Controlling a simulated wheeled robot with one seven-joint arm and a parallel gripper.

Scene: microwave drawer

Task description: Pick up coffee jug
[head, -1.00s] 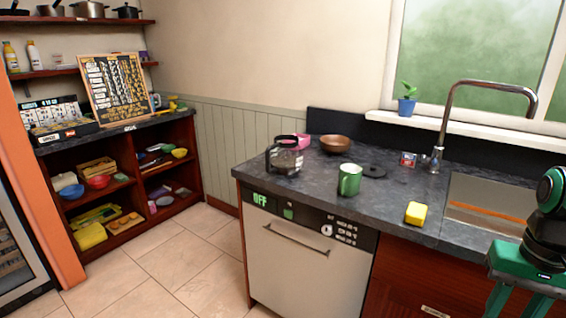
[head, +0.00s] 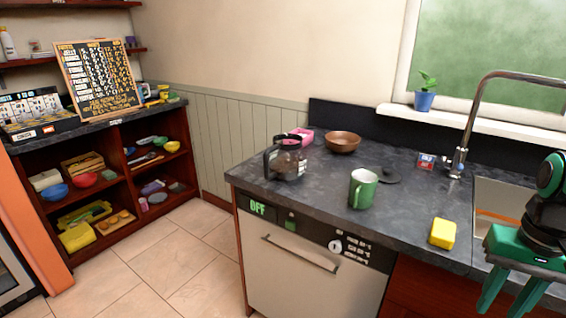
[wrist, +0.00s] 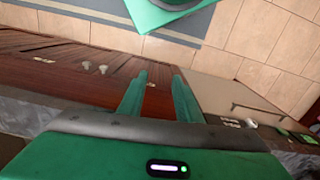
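The coffee jug (head: 289,163) is a dark glass pot with a black handle on its left side. It stands upright on the dark stone counter (head: 330,195), near the counter's left end. My gripper (head: 508,300) is at the lower right of the head view, in front of the counter and far to the right of the jug. In the wrist view my gripper (wrist: 158,85) has two green fingers apart with nothing between them. The jug does not show in the wrist view.
A green mug (head: 363,188), a black lid (head: 388,174), a brown bowl (head: 342,141) and a pink item (head: 303,134) stand near the jug. A yellow sponge (head: 442,233) lies by the sink (head: 497,197). The tiled floor (head: 165,265) left of the dishwasher (head: 300,265) is clear.

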